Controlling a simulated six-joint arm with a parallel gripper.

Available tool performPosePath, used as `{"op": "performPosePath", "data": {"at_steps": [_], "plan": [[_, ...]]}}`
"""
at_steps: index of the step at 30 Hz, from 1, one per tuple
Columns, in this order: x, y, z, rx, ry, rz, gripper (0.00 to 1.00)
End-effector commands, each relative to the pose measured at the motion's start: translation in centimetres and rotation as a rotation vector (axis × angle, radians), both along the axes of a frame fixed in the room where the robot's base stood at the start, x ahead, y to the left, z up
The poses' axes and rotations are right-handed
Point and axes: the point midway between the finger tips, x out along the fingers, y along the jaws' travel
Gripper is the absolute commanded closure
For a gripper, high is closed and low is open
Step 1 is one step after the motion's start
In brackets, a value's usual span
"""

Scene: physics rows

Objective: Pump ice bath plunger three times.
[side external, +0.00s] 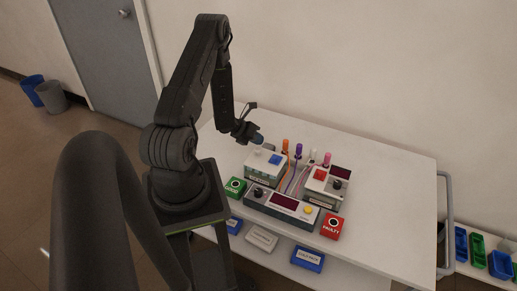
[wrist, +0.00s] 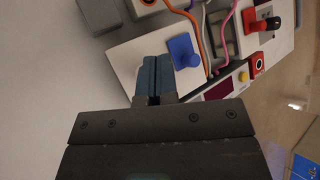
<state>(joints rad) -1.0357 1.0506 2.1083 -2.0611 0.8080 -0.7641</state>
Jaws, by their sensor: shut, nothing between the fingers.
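A white-topped box (side external: 259,167) stands at the left of the equipment on the table, and a blue plunger (side external: 275,159) sits on its top. I take this as the ice bath; its front label is too small to read surely. In the wrist view the blue plunger (wrist: 184,52) stands on the white top (wrist: 125,54), just right of my fingertips. My gripper (side external: 259,139) is shut and empty, above the back of the box and apart from the plunger in the side view. Its fingers (wrist: 156,66) lie together in the wrist view and hide part of the top.
A second box (side external: 318,200) with a red block (side external: 320,174) stands to the right. Colored cables and upright plugs (side external: 299,151) fill the gap between. A console (side external: 282,207) lies in front, between the green GOOD bin (side external: 236,187) and red FAULTY bin (side external: 332,226). The table's right side (side external: 395,190) is clear.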

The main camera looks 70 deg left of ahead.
Motion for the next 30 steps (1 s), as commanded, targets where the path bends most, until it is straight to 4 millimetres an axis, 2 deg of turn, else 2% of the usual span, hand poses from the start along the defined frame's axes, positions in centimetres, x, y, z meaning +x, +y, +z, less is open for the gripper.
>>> {"op": "performPosePath", "data": {"at_steps": [21, 30], "plan": [[0.00, -0.01, -0.03, 0.000, 0.000, 0.000, 1.00], [-0.01, -0.03, -0.86, 0.000, 0.001, -0.001, 1.00]]}}
